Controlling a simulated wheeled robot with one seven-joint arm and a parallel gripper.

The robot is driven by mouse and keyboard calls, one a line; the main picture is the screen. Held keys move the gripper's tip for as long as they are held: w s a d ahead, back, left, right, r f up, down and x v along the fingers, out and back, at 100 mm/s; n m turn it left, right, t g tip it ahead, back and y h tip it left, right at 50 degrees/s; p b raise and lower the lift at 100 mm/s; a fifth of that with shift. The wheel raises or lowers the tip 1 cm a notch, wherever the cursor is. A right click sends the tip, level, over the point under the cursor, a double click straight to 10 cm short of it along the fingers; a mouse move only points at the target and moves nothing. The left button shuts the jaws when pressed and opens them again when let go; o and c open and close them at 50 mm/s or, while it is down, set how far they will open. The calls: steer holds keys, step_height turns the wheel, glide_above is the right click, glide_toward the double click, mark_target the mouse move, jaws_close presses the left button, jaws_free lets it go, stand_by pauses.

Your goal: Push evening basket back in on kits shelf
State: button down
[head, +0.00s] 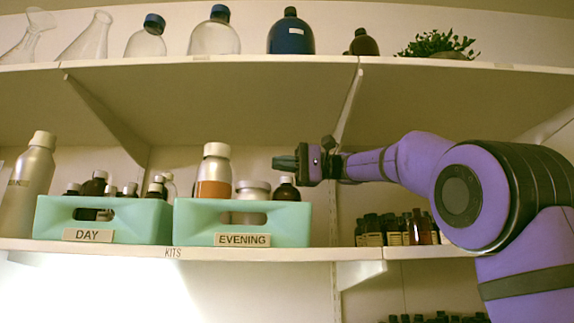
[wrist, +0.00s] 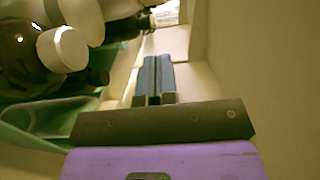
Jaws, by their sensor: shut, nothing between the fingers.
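The evening basket (head: 290,225) is a mint-green bin with an oval handle hole and an EVENING label, standing on the shelf marked KITS (head: 240,252). It holds a white-and-orange bottle (head: 213,175), a white jar (head: 252,188) and a dark bottle (head: 286,190). My gripper (head: 276,162) is at the basket's right end in the head view, level with the bottle tops, pointing left. In the wrist view my gripper (wrist: 154,82) has its fingers together and empty. The basket's green rim (wrist: 40,118) shows at left there, beside the fingers. Whether they touch anything is unclear.
A DAY basket (head: 130,220) of small bottles stands close on the left, with a silver bottle (head: 30,185) beyond it. Small brown bottles (head: 400,230) stand to the right. The shelf above (head: 220,65) holds flasks, bottles and a plant.

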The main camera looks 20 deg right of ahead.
mark_target(237, 186)
steer(key=a, duration=0.8)
steer(key=shift+s, duration=0.4)
steer(key=shift+s+a, duration=0.2)
steer(key=shift+a, duration=0.3)
steer(key=shift+s, duration=0.1)
steer(key=shift+s+a, duration=0.6)
steer(key=shift+a, duration=0.25)
steer(key=shift+w, duration=0.1)
steer(key=shift+d, duration=0.1)
